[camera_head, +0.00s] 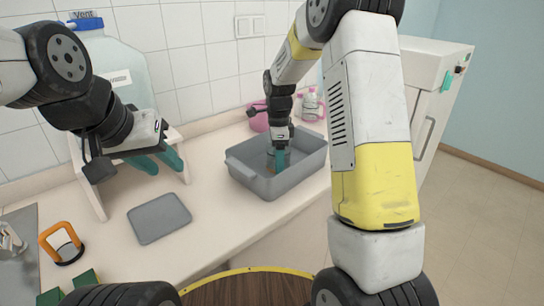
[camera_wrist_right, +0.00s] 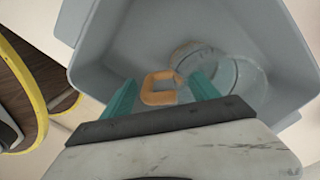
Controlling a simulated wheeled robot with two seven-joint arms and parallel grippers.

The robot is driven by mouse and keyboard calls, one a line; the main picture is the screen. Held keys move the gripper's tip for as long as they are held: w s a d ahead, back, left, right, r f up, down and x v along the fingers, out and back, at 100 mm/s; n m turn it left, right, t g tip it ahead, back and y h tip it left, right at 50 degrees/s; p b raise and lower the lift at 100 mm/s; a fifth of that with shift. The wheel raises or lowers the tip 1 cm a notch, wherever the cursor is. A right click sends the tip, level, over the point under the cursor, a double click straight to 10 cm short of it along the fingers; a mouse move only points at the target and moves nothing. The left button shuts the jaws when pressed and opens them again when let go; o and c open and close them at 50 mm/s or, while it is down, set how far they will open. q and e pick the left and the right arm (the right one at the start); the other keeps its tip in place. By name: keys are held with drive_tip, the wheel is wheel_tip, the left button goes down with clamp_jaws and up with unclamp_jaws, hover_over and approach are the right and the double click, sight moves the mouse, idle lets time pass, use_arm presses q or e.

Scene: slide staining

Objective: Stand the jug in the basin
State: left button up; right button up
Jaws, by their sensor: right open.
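The grey basin (camera_head: 248,180) stands on the counter in the head view, and its inside fills much of the right wrist view (camera_wrist_right: 120,45). A clear jug (camera_wrist_right: 232,78) with an orange handle (camera_wrist_right: 160,98) is inside the basin in the right wrist view; whether it is upright or tilted is hard to tell. My right gripper (camera_wrist_right: 160,95) is open, reaching down into the basin, its teal fingers on either side of the handle. In the head view my right arm hides most of the jug. My left gripper (camera_head: 158,161) is open and empty, above the counter.
A grey flat tray (camera_head: 160,218) lies on the counter. An orange-framed object (camera_head: 62,243) stands left of it. A large blue-capped container (camera_head: 125,65) sits on a white stand (camera_head: 90,190). Pink-marked bottles (camera_head: 310,104) stand behind the basin. Bare counter lies between tray and basin.

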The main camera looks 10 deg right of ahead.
wheel_tip(320, 180, up, 10)
drive_tip(key=shift+r, duration=0.1)
drive_tip(key=s+d+r+n+t+y, duration=0.1)
drive_tip(key=s+r+n+t, duration=0.2)
drive_tip(key=s+n, duration=0.6)
drive_tip(key=s+d+r+n+t+y, duration=0.1)
drive_tip(key=s+r+n, duration=0.4)
drive_tip(key=s+n, duration=0.5)
drive_tip(key=s+d+t, duration=0.1)
drive_tip(key=s+t, duration=0.1)
drive_tip(key=s, duration=0.5)
drive_tip(key=shift+s+r, duration=0.3)
drive_tip(key=shift+s, duration=0.05)
